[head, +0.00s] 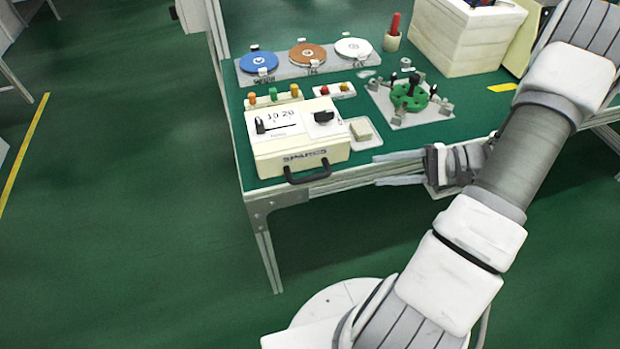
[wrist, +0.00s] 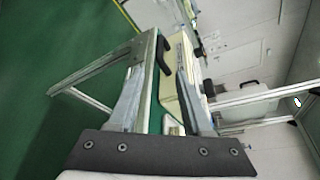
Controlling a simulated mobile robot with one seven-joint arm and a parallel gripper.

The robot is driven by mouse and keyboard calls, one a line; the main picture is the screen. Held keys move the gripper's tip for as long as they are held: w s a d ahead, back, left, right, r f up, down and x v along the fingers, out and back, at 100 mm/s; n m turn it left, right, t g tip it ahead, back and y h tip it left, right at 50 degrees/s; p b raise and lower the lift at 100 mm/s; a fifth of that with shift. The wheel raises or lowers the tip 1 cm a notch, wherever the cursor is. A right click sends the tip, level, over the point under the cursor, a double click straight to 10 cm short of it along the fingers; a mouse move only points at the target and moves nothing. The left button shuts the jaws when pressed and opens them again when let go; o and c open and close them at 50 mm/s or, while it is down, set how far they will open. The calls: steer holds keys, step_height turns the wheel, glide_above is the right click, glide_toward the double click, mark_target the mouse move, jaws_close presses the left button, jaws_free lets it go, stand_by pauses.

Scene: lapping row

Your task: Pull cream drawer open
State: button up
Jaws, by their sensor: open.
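The cream drawer (head: 271,166) is the front of a cream box, marked SPARES, at the table's front left edge. It looks shut. Its black bow handle (head: 307,176) sticks out over the edge and also shows in the wrist view (wrist: 162,55). My gripper (head: 375,170) is open and empty, right of the handle and apart from it, with its fingers pointing left along the front edge. In the wrist view my gripper's fingertips (wrist: 162,82) stand wide apart, with the handle beyond them and the cream box behind the right finger.
A small tray with a cream block (head: 361,130) lies right of the box. Behind are colored plungers (head: 273,95), a row of colored discs (head: 304,55) and a green fixture (head: 410,95). A white crate (head: 465,40) stands at the back right. Floor left of the table is clear.

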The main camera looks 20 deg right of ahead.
mark_target(319, 177)
steer(key=b+x, duration=0.2)
steer(key=x, duration=1.5)
steer(key=shift+a, duration=0.15)
steer(key=shift+c, duration=0.2)
jaws_close()
stand_by(0.6)
